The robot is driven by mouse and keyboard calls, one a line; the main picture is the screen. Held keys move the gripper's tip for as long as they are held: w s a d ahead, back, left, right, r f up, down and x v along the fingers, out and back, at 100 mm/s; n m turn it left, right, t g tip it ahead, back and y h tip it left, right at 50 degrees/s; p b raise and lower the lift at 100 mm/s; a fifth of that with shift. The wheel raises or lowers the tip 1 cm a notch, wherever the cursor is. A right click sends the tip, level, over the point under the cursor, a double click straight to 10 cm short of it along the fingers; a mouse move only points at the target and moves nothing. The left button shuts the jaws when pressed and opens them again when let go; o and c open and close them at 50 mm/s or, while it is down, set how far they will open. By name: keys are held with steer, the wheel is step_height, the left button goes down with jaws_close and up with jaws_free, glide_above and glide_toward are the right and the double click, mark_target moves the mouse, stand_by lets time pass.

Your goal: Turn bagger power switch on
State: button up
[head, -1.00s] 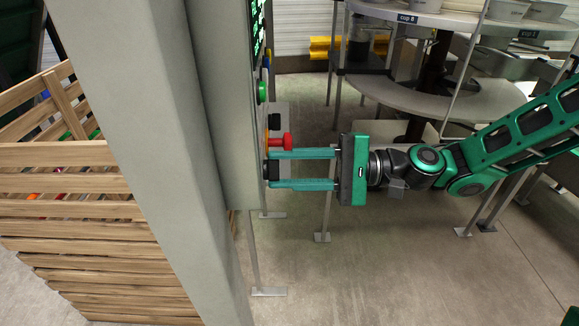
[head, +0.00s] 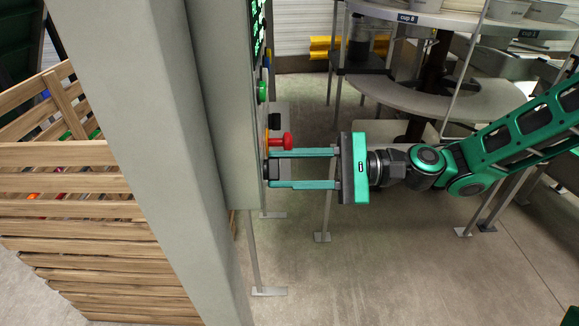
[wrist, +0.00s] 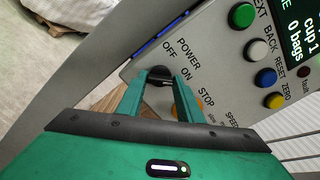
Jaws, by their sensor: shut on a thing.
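The bagger's grey control panel (wrist: 215,60) carries the black power switch knob (wrist: 158,74), beside the printed words POWER, OFF and ON. In the head view the knob (head: 271,168) sticks out of the panel's side. My gripper (head: 270,169) reaches it from the right, with its two long green fingers one above and one below the knob. In the wrist view my gripper (wrist: 156,82) has its fingertips on either side of the knob, shut on it. The fingers partly cover the knob, and which label it points to cannot be told.
A red stop button (head: 282,142) sits just above the upper finger, very close to it. Green, white, blue and yellow buttons line the panel beside a display (wrist: 305,30). A wooden slatted crate (head: 70,180) stands left; a round table (head: 430,95) stands behind.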

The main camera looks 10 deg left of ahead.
steer(key=shift+w+f, duration=0.1)
steer(key=shift+w, duration=0.05)
steer(key=o, duration=1.1)
steer(key=shift+d, duration=0.1)
steer(key=v, duration=1)
steer(key=shift+d, duration=0.35)
steer(key=shift+f, duration=0.1)
